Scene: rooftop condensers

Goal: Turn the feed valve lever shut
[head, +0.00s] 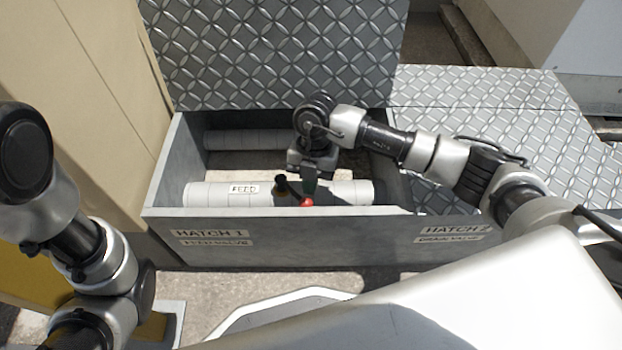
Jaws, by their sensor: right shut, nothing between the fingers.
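The feed valve sits on a white wrapped pipe (215,194) labelled FEED, inside the open hatch 1. Its dark stem (281,187) stands up from the pipe. The lever's red end (307,203) shows to the right of the stem, near the hatch's front wall. My right gripper (311,186) points down into the hatch, shut and empty, just above and behind the red end. I cannot tell whether its fingertips touch the lever. The gripper hides part of the pipe. Only links of my left arm show; its gripper is out of view.
The grey hatch box (310,238) has walls around the opening. Its tread-plate lid (280,55) stands raised behind. Hatch 2's lid (490,110) lies closed to the right, under my right arm. A second pipe (245,140) runs at the back. A beige cabinet (100,90) stands left.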

